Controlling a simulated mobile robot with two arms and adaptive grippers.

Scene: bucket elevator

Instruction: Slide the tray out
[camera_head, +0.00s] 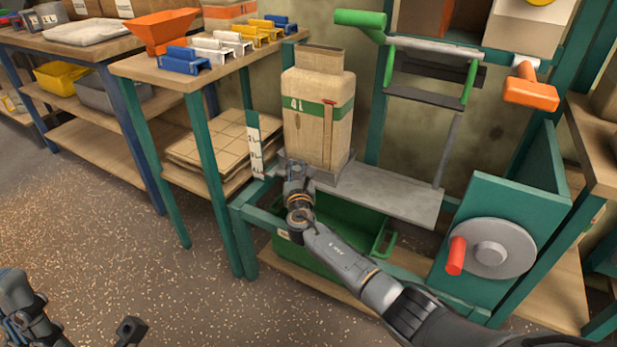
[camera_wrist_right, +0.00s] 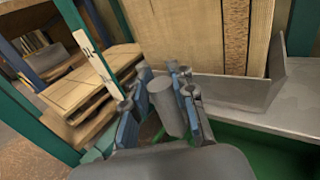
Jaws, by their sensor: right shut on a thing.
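My right gripper (camera_head: 296,170) is at the front left corner of a grey metal tray (camera_head: 345,172) with a low raised edge. In the right wrist view its fingers (camera_wrist_right: 163,82) are shut on a grey cylindrical handle (camera_wrist_right: 168,108) at the tray's near side. The tray also shows in the wrist view (camera_wrist_right: 232,88). A tall tan container (camera_head: 315,115) with a green band marked 4L stands upright on it. A flat grey plate (camera_head: 395,196) extends to the right. My left gripper (camera_head: 22,305) shows only partly at the lower left corner; its fingers are unclear.
A green bin (camera_head: 335,240) sits below the plate inside the green frame. A crank wheel (camera_head: 490,248) with a red knob is at the right. An orange handle (camera_head: 530,90) and a green-handled lever (camera_head: 360,18) are above. A left table (camera_head: 150,72) bears parts. The floor in front is clear.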

